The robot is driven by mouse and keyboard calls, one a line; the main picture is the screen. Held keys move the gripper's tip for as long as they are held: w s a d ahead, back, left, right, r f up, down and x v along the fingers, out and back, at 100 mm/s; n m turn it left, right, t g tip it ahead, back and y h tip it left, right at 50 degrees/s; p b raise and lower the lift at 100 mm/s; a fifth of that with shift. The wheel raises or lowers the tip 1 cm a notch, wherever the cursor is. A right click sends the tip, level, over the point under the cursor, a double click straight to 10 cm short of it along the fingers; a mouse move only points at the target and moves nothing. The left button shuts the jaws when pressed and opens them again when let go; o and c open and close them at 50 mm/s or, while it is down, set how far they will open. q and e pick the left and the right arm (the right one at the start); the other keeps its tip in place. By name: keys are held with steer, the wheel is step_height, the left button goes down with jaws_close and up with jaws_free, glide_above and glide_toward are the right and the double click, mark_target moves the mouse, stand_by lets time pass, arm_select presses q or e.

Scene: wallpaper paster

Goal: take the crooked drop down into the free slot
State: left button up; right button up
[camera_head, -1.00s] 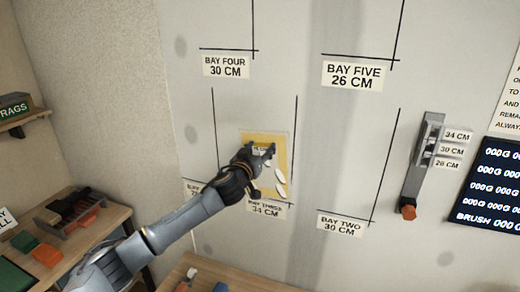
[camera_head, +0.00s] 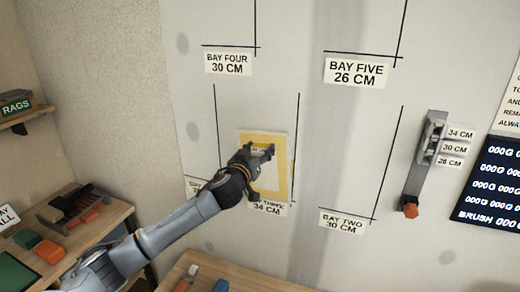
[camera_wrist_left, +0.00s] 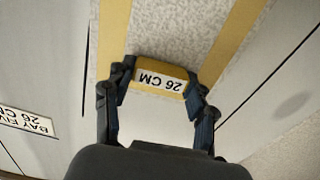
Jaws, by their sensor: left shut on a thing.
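The drop (camera_head: 282,171) is a pale sheet with a yellow border, against the wall inside the bay three lines. It also shows in the left wrist view (camera_wrist_left: 183,45), with a yellow tab marked 26 CM (camera_wrist_left: 162,80). My left gripper (camera_head: 262,170) is in front of the sheet and hides part of it. In the left wrist view its fingers (camera_wrist_left: 158,95) are shut on the tab. I cannot tell whether the sheet touches the wall. The bay five label (camera_head: 355,72) reads 26 CM, and the wall above it looks bare. My right gripper is not in view.
The bay four label (camera_head: 228,63) and bay two label (camera_head: 343,221) read 30 CM. A grey wall device with an orange end (camera_head: 410,211) and a dark screen (camera_head: 492,180) are at right. A bench with tools (camera_head: 75,205) is at lower left.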

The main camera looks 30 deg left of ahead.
arm_select(q)
steer(key=shift+s, duration=0.15)
steer(key=shift+v, duration=1.15)
steer(key=shift+r, duration=0.1)
steer(key=v, duration=0.7)
stand_by(0.9)
